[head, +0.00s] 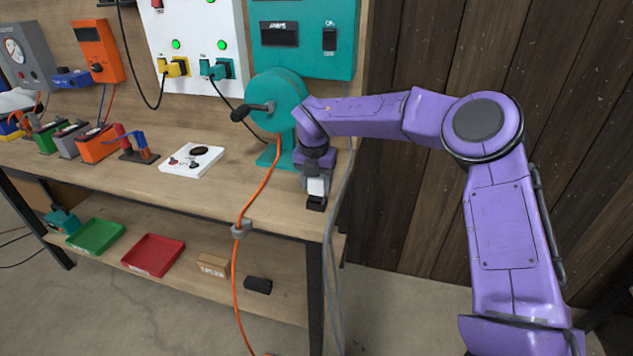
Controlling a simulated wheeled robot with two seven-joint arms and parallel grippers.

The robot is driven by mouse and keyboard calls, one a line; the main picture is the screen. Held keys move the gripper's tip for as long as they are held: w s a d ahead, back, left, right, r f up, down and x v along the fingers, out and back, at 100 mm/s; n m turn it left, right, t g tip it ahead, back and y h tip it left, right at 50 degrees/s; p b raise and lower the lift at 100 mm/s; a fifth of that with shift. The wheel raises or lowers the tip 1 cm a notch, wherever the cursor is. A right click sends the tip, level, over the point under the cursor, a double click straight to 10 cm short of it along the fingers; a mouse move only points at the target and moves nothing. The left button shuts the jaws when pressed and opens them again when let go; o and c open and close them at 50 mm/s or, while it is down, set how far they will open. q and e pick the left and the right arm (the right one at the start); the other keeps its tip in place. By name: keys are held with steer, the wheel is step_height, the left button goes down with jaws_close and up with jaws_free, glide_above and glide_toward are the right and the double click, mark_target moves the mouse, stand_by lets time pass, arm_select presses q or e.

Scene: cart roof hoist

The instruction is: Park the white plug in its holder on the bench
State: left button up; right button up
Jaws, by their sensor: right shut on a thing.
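The white plug (317,186) is at the right front corner of the bench, between the fingers of my right gripper (316,178). My right gripper points down and is shut on the plug. A small black block (316,203), which looks like the plug's holder, is directly below the plug at the bench edge. The plug's lower end meets the block in the picture; I cannot tell whether it is seated inside or just above. A grey cable (338,220) hangs beside it over the bench edge. My left gripper is out of view.
A teal cable reel (275,101) with a crank stands just left of my right gripper. A white panel (192,161) lies farther left. The lower shelf holds a green tray (97,250) and a red tray (153,268).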

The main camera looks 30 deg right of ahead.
steer(key=shift+f+b, duration=0.9)
steer(key=shift+f, duration=0.3)
steer(key=o, duration=1.5)
steer(key=shift+r, duration=0.1)
steer(key=r, duration=0.3)
steer(key=a+r, duration=0.1)
steer(key=r, duration=0.3)
steer(key=s+r+b, duration=0.1)
steer(key=r, duration=0.2)
steer(key=shift+a+r, duration=0.15)
